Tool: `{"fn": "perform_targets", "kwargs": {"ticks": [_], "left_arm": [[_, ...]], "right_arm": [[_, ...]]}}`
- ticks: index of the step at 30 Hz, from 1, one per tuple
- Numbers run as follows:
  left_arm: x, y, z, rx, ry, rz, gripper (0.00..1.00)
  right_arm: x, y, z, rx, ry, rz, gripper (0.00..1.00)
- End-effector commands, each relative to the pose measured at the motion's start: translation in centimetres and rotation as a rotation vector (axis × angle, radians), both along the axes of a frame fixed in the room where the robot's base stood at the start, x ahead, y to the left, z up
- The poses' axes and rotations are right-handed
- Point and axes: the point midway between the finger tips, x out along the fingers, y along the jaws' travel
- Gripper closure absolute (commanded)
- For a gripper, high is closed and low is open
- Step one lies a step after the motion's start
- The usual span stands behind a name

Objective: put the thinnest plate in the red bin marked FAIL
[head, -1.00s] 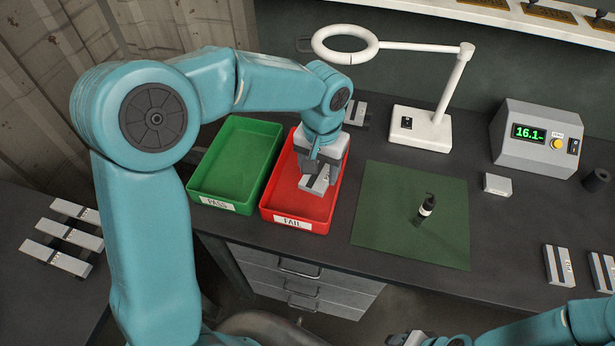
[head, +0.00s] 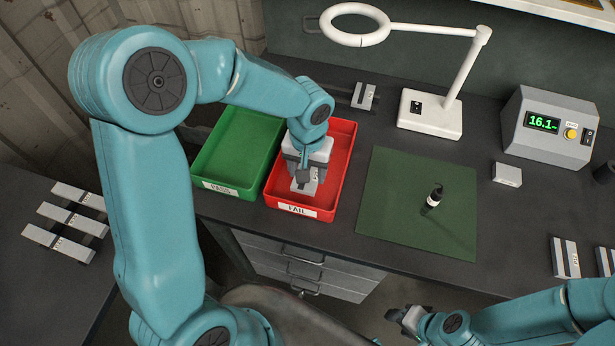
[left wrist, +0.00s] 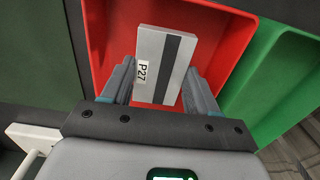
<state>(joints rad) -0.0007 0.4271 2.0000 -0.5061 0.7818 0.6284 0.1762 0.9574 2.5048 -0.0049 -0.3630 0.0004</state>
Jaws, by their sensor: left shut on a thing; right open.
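My left gripper (head: 306,178) points down inside the outline of the red bin (head: 340,150), whose front label reads FAIL. It is shut on a grey plate (left wrist: 150,62) with a dark stripe and a label reading P27. The plate lies between both fingers in the left wrist view, with the red bin floor behind it. Whether the plate touches the floor I cannot tell. In the head view only part of this plate (head: 305,186) shows below the gripper. My right gripper (head: 408,319) is open and empty at the bottom edge, off the bench front.
The green PASS bin (head: 222,178) stands directly left of the red one. Several plates (head: 72,219) lie on the left table, more (head: 565,257) at right.

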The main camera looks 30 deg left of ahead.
Motion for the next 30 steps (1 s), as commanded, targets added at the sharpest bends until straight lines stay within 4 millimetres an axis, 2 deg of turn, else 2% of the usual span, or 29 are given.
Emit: {"fn": "perform_targets", "kwargs": {"ticks": [10, 24, 25, 27, 30], "left_arm": [[0.2, 0.3, -4.2, 0.000, 0.000, 0.001, 1.00], [0.2, 0.2, -5.0, 0.000, -0.002, 0.001, 1.00], [0.2, 0.2, -4.9, -0.001, 0.000, 0.001, 0.31], [0.2, 0.2, -4.9, 0.000, 0.000, 0.001, 0.15], [0.2, 0.2, -4.9, 0.000, 0.000, 0.001, 0.15]], "right_arm": [[0.0, 0.0, 0.1, 0.000, 0.000, 0.000, 0.50], [0.0, 0.0, -0.5, 0.000, 0.000, 0.000, 0.50], [0.0, 0.0, -0.3, 0.000, 0.000, 0.000, 0.50], [0.0, 0.0, -0.3, 0.000, 0.000, 0.000, 0.50], [0.0, 0.0, -0.3, 0.000, 0.000, 0.000, 0.50]]}}
